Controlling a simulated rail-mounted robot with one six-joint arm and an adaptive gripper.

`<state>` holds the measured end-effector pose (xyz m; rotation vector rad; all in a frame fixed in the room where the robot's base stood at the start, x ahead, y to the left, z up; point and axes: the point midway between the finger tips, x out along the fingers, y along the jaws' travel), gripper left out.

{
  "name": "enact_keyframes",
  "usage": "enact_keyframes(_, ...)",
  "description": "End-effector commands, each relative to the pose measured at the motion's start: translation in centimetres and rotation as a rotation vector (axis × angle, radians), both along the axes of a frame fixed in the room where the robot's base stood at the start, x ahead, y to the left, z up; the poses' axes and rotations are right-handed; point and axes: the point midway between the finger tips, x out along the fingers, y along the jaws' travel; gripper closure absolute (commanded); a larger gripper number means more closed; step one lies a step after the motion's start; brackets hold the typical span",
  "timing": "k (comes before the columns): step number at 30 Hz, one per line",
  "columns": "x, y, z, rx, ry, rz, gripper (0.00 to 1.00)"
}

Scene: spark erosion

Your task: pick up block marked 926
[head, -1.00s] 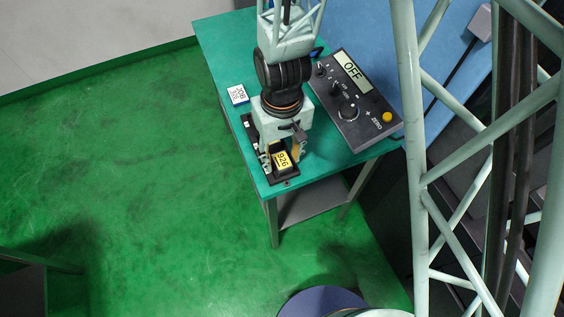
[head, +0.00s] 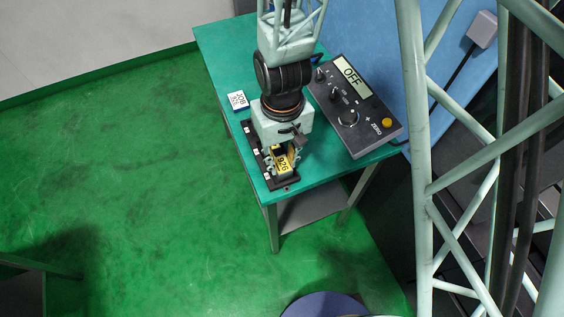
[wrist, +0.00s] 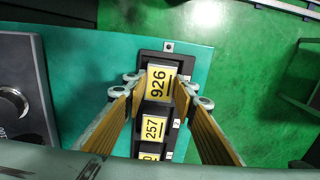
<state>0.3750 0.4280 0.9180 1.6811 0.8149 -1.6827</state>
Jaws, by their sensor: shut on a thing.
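The block marked 926 (head: 282,162) has a yellow label with black digits. My gripper (head: 284,154) is shut on it at the front end of the black rack (head: 288,187) on the green table. In the wrist view, the 926 block (wrist: 158,80) sits between my two fingertips (wrist: 160,88). Its label looks larger than the one behind it, and in the head view its pale side shows, so it appears raised a little. Its underside is hidden.
A block marked 257 (wrist: 152,127) and another yellow-labelled block (wrist: 149,157) stand in the rack. A dark control box reading OFF (head: 355,105) lies close on the right. A small white job tag (head: 238,100) lies at the table's left edge.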

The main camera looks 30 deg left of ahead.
Motion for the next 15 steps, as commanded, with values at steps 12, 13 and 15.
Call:
enact_keyframes(12,0.0,0.1,4.2,0.002,-0.002,0.0,0.89)
enact_keyframes(13,0.0,0.1,4.5,0.002,-0.002,0.0,0.89)
enact_keyframes(15,0.1,0.1,5.4,0.004,-0.003,0.0,0.89)
